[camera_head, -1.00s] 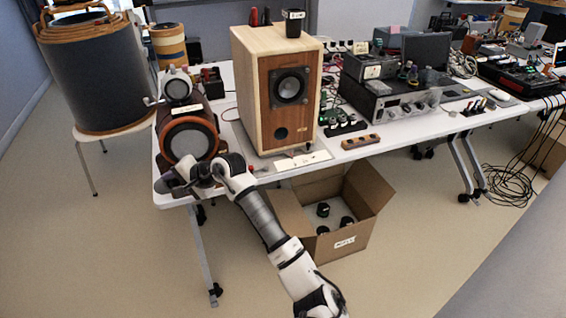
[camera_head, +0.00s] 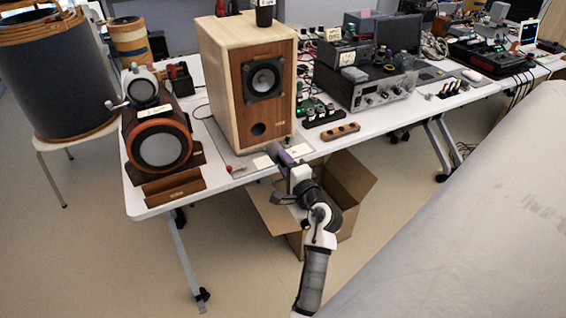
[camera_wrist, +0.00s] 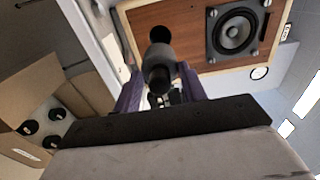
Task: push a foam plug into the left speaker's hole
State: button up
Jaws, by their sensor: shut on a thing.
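A tall wooden speaker (camera_head: 222,86) stands on the table, with a driver and a round dark hole (camera_head: 257,130) low on its front. The hole also shows in the wrist view (camera_wrist: 160,33). A rounder speaker (camera_head: 163,149) stands to its left; no hole shows on it. My gripper (camera_head: 274,153) is at the table's front edge, below and slightly right of the wooden speaker's hole. In the wrist view, its purple fingers are shut on a dark foam plug (camera_wrist: 158,78). The plug overlaps the hole's near edge in that view, but looks apart from the speaker.
A cardboard box (camera_head: 352,177) stands on the floor below the table edge; several dark plugs (camera_wrist: 30,127) lie in it. A wooden block (camera_head: 341,132) and electronics (camera_head: 372,90) are to the right. A wooden stand piece (camera_head: 174,188) lies at the left front edge.

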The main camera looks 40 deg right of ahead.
aim_at(270, 145)
jog(key=shift+p+x, duration=0.45)
jog(key=shift+x, duration=2.25)
jog(key=shift+w+f, duration=0.1)
jog(key=shift+w, duration=0.3)
jog(key=shift+b+x, duration=0.7)
jog(key=shift+x, duration=0.55)
jog(key=shift+w+b, duration=0.1)
jog(key=shift+b, duration=0.65)
jog(key=shift+b+x, duration=1.05)
jog(key=shift+x, duration=1.5)
jog(key=o, duration=1.2)
